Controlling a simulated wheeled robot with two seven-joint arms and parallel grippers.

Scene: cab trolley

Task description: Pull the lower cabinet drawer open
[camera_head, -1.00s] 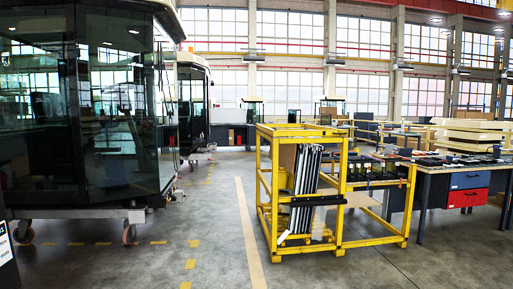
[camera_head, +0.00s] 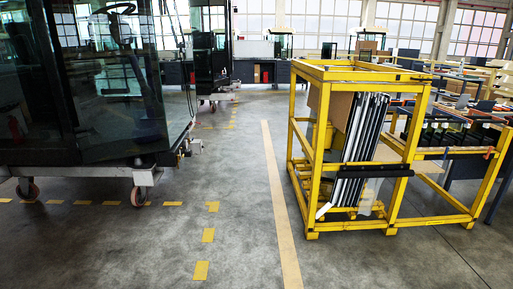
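No drawer shows in the head view at this moment. Part of a workbench (camera_head: 458,172) shows at the right, mostly hidden behind a yellow rack; no drawer front can be made out on it. Neither of my grippers is in view, so their hold cannot be seen.
A yellow metal rack (camera_head: 308,195) holding upright dark and white panels (camera_head: 360,140) stands right of centre. A glazed cab on a wheeled trolley (camera_head: 85,180) stands at the left. Grey floor with a yellow line (camera_head: 280,205) lies clear between them. More cabs stand behind.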

